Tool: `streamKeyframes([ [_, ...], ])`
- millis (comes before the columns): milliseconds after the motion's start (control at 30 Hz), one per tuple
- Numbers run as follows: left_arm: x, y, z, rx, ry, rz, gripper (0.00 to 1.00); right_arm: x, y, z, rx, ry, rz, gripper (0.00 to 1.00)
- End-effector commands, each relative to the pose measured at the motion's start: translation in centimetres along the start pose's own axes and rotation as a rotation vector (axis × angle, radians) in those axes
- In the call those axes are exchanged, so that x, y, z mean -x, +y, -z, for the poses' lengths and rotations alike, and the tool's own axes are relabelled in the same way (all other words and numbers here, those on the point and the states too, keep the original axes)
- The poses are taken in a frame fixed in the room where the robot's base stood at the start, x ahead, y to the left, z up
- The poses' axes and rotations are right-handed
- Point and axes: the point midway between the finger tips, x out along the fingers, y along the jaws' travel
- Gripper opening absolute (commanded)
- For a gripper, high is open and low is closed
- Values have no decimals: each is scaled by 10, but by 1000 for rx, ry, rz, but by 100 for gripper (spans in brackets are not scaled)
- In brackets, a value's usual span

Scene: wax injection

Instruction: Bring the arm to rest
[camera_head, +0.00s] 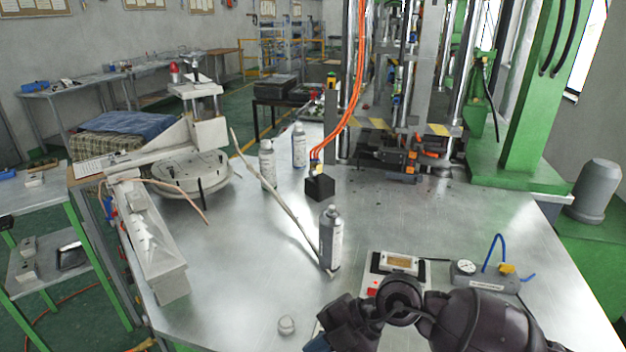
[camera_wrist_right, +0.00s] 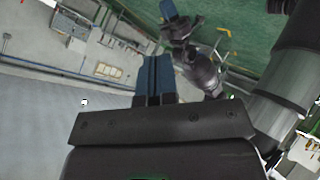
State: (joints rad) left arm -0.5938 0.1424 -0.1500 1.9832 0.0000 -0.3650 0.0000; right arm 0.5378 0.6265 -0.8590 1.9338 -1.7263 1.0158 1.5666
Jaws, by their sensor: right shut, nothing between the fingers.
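My right arm (camera_head: 475,322) reaches in from the lower right of the head view, over the front of the metal table. My right gripper (camera_head: 318,343) is at the bottom edge of that view, partly cut off. In the right wrist view its blue fingers (camera_wrist_right: 154,76) are together with nothing between them. Another dark arm of mine with a blue-tipped gripper (camera_wrist_right: 168,10) shows at the top of the right wrist view; its finger opening is too small to tell. My left arm is not visible in the head view.
The metal table (camera_head: 230,270) holds a spray can (camera_head: 331,238), two cans further back, a black block (camera_head: 320,186), a device with a display (camera_head: 400,263) and a gauge box (camera_head: 485,276). A small round piece (camera_head: 287,325) lies near the front. A green-framed press (camera_head: 530,90) stands behind.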

Motion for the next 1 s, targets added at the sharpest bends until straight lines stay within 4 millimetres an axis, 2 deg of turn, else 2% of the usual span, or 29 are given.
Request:
streamKeyframes([
  [33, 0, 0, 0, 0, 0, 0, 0, -2, 10, 17, 0, 72, -109, 0],
  [100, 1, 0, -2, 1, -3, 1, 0, 1, 26, 36, -1, 152, -267, 0],
  [267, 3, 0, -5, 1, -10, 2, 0, 28, 61, 62, -47, 260, -643, 0],
  [367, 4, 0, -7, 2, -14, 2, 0, 55, 76, 66, -110, 277, -875, 0],
  [533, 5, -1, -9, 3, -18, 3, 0, 106, 83, 49, -274, 214, -1238, 0],
  [667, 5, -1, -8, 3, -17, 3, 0, 143, 68, 23, -446, 95, -1466, 0],
  [767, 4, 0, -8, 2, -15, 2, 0, 166, 44, 0, -605, -28, -1599, 0],
  [867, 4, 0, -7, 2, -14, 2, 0, 183, 12, -22, -782, -174, -1688, 0],
  [1000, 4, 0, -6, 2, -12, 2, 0, 195, -46, -47, -1056, -395, -1728, 0],
])
